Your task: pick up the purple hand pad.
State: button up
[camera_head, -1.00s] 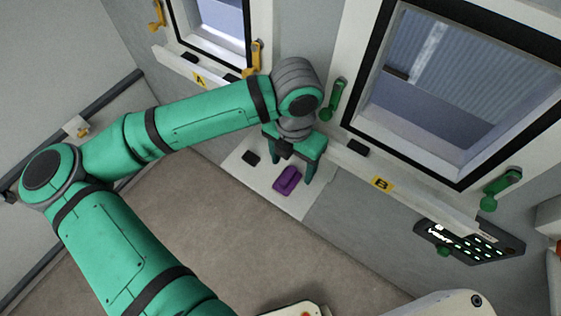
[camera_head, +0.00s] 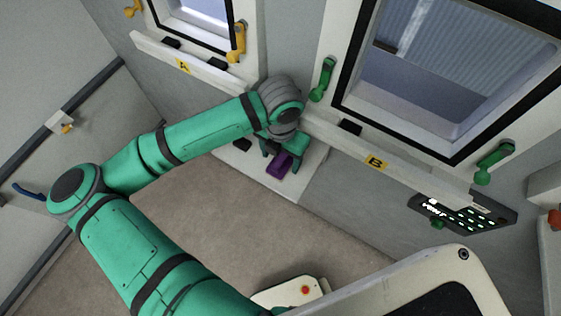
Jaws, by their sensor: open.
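The purple hand pad (camera_head: 279,164) lies on a pale board against the wall, below the two windows. My gripper (camera_head: 280,158) is green and points down right at the pad, with its fingers open. One finger shows at the pad's left side and the other at its right. Part of the pad is hidden behind the gripper. I cannot tell whether the fingers touch it.
A small black block (camera_head: 242,145) lies on the pale board (camera_head: 308,172) left of the pad. A lit control panel (camera_head: 462,215) is at right. The brown floor is open.

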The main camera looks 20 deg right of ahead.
jog(key=shift+f, duration=0.55)
jog(key=c, duration=1.2)
jog(key=shift+r, duration=0.1)
